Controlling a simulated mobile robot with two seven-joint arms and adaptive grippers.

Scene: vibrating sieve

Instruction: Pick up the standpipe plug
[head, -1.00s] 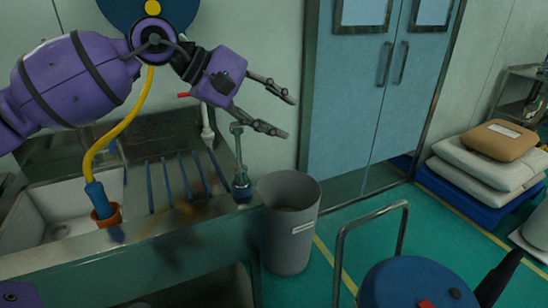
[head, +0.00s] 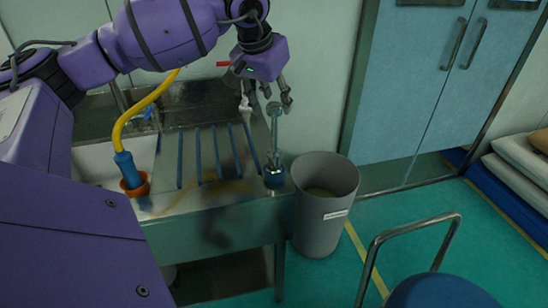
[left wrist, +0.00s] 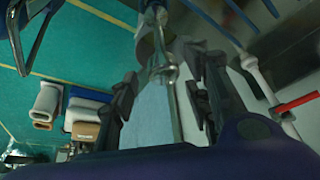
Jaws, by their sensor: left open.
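The standpipe plug (head: 274,140) is a slim grey metal rod with a ring-like top and a blue base. It stands upright at the right front corner of the steel sink unit, close to the bin. My left gripper (head: 268,103) is open and points down at the plug's top, which shows between its fingers. In the left wrist view the plug's metal top (left wrist: 165,73) lies between the two open fingers (left wrist: 163,85). I cannot tell whether a finger touches it. My right gripper is not in view.
A grey bin (head: 322,205) stands right of the sink unit. A yellow hose (head: 135,115) runs to a blue connector (head: 128,168) in an orange ring. Blue bars (head: 198,155) lie on the drainboard. A white tap with a red lever (head: 224,64) stands behind.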

